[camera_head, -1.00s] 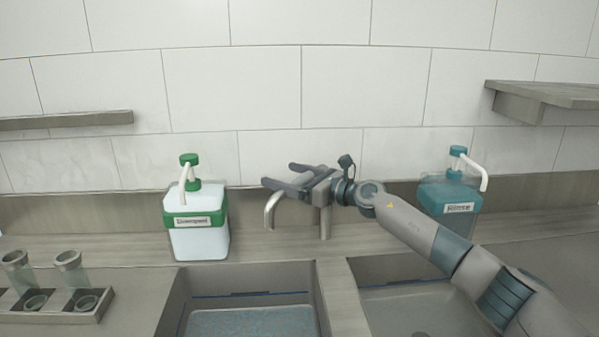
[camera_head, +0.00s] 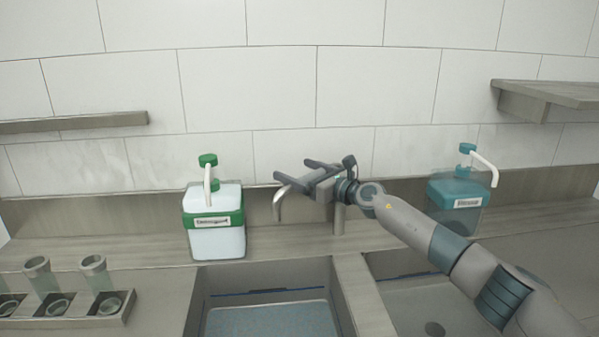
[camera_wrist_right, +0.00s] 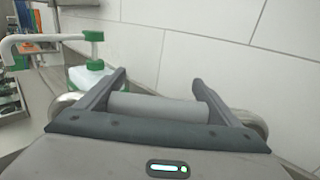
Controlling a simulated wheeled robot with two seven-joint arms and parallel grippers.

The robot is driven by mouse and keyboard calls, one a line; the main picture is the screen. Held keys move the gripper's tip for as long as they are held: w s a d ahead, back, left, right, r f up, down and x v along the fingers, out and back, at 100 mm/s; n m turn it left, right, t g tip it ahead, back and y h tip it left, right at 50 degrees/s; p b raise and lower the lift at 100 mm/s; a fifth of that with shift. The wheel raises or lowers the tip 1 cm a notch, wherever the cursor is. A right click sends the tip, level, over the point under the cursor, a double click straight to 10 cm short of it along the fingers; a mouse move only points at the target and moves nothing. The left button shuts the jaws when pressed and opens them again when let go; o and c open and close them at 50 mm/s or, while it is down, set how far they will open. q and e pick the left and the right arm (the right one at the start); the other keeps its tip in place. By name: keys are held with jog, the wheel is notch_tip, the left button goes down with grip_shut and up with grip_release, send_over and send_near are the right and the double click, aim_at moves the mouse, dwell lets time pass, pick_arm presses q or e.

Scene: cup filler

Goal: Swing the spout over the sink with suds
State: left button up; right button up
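The metal spout (camera_head: 279,206) curves down at its left end, left of its post (camera_head: 339,218). Its tip hangs towards the back of the left sink (camera_head: 207,307), which has a speckled bluish layer, seemingly suds, on its bottom (camera_head: 270,320). My right gripper (camera_head: 293,170) is at the top of the spout, with its fingers apart and pointing left. In the right wrist view a grey bar (camera_wrist_right: 165,108) runs across between the open fingers (camera_wrist_right: 157,82), with curved metal outside both fingers. Whether they touch it is unclear. My left gripper is out of view.
A white-and-green soap dispenser (camera_head: 215,238) stands left of the spout. A teal dispenser (camera_head: 456,193) stands behind my right arm. The right sink (camera_head: 395,290) shows a drain and bare bottom. Glasses in a rack (camera_head: 78,318) are at lower left. Shelves stick out from the wall.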

jog(key=o, duration=0.3)
jog(key=shift+w+r, duration=0.1)
jog(key=shift+r, duration=0.05)
jog(key=shift+a, duration=0.15)
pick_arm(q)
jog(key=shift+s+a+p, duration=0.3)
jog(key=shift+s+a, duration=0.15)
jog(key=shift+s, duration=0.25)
pick_arm(e)
jog(key=v, duration=1.7)
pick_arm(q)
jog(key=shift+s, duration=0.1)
